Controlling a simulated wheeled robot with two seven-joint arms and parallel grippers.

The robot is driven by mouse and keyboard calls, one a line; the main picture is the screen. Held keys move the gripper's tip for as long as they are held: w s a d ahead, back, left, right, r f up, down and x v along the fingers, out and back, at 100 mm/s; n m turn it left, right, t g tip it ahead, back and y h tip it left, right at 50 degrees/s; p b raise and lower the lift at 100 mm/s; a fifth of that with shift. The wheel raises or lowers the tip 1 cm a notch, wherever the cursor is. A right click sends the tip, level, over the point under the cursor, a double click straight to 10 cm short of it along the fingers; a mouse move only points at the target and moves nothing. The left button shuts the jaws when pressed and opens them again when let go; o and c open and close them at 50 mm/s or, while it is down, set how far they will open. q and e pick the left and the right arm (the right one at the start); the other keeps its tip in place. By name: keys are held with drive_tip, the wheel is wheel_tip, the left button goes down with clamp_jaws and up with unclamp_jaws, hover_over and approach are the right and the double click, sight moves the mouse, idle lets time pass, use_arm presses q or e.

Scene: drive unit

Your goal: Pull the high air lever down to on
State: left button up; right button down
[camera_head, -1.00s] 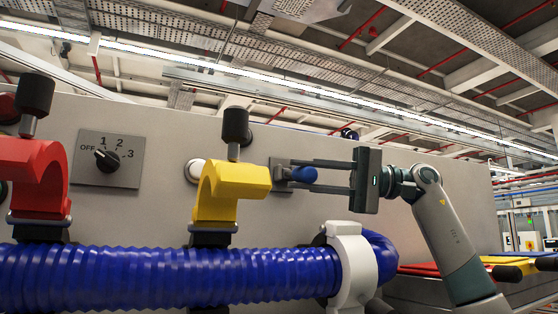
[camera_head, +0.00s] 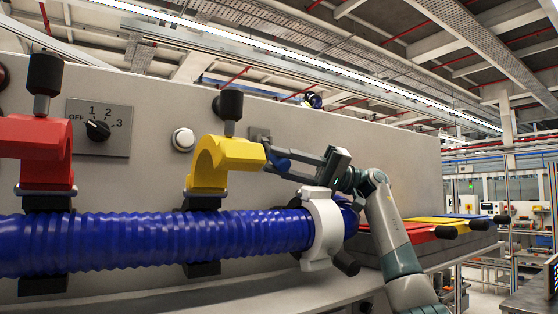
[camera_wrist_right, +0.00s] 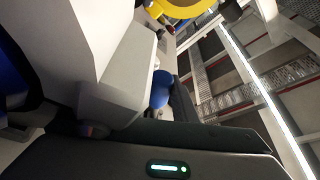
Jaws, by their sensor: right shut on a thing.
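The air lever has a blue handle (camera_head: 277,163) and a small grey mounting plate (camera_head: 260,135) on the grey panel, just right of the yellow clamp. My right gripper (camera_head: 283,161) comes in from the right with its fingers shut on the blue handle, which sits below the plate. The yellow clamp's edge is close to the handle and fingertips. In the right wrist view the blue handle (camera_wrist_right: 161,88) shows beside the dark finger, partly covered by a pale block. My left gripper is not in view.
A thick blue hose (camera_head: 130,240) runs along the front, with a white collar (camera_head: 325,230) just below my right gripper. The yellow clamp (camera_head: 222,155) and red clamp (camera_head: 38,150) stand over it. A rotary dial (camera_head: 98,130) and white button (camera_head: 183,139) are on the panel.

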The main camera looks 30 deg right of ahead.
drive_tip(key=shift+f, duration=0.2)
drive_tip(key=c, duration=1.4)
unclamp_jaws()
drive_tip(key=shift+c, duration=0.2)
drive_tip(key=shift+w, duration=0.1)
drive_tip(key=shift+r, duration=0.2)
drive_tip(key=shift+r+b, duration=0.4)
drive_tip(key=shift+r, duration=1.5)
drive_tip(key=s+d+r+b, duration=0.2)
drive_tip(key=s+d+r, duration=0.3)
drive_tip(key=s, duration=0.5)
drive_tip(key=shift+d+r, duration=0.3)
drive_tip(key=shift+r, duration=0.65)
